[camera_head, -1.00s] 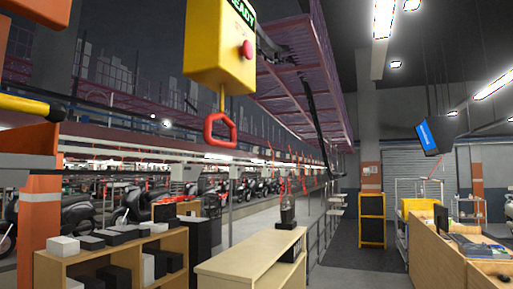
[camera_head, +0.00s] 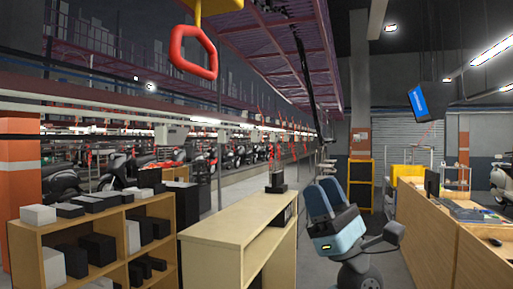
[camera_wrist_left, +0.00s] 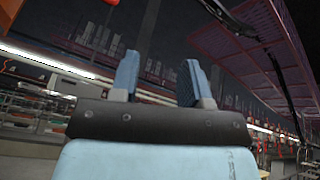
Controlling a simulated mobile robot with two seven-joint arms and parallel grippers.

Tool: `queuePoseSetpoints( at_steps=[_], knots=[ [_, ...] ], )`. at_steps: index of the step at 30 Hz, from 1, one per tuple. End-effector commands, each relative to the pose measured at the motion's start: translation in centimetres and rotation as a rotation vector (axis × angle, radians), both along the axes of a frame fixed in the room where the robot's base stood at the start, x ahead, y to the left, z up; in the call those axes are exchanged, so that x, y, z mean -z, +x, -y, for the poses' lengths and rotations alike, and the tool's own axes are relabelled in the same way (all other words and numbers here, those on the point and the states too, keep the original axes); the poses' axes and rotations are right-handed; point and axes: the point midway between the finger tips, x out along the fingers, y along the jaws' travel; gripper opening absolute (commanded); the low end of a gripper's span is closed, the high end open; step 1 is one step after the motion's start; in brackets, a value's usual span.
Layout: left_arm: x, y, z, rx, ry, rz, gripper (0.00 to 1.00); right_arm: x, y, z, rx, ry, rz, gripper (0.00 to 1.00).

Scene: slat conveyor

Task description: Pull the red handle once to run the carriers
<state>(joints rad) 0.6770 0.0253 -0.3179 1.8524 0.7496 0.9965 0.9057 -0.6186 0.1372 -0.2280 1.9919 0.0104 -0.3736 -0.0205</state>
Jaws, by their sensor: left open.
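The red handle (camera_head: 193,52) is a closed loop hanging at the upper left of the head view. It hangs below a yellow box (camera_head: 212,6), which is mostly cut off by the top edge. My left gripper (camera_head: 330,190) has blue fingers pointing up and stands to the right of the handle and lower in the head view, apart from it. In the left wrist view the two fingers of this gripper (camera_wrist_left: 160,75) are spread with nothing between them. A small red bit shows at the top edge of the wrist view; I cannot tell whether it is the handle. My right gripper is not in view.
A pale wooden cabinet (camera_head: 235,222) and a shelf with black and white boxes (camera_head: 92,202) stand below the handle. A counter (camera_head: 432,232) is at the right. A purple mesh structure (camera_head: 275,50) hangs overhead. The air around the handle looks clear.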

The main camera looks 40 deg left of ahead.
Motion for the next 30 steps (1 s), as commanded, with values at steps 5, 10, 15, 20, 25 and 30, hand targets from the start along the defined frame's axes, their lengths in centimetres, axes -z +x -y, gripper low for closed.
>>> queuePoseSetpoints(
  at_steps=[5, 10, 15, 20, 25, 30],
  knots=[
    [-7.8, -4.1, -2.0, 0.217, -0.208, 0.399, 0.43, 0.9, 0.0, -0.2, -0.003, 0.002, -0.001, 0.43],
    [-13.2, -8.2, -3.5, 0.423, -0.373, 0.764, 0.43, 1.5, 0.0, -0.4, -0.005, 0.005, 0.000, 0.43],
    [-16.7, -11.3, -4.1, 0.582, -0.490, 1.042, 0.43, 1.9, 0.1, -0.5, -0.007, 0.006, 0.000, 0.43],
    [-18.3, -12.9, -4.2, 0.660, -0.548, 1.182, 0.43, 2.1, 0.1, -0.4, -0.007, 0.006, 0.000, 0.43],
    [-18.8, -13.6, -5.2, 0.681, -0.565, 1.223, 0.43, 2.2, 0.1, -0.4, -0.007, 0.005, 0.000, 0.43],
    [-19.3, -14.5, -8.1, 0.679, -0.562, 1.223, 0.43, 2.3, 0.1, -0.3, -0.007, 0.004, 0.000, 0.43]
  ],
)
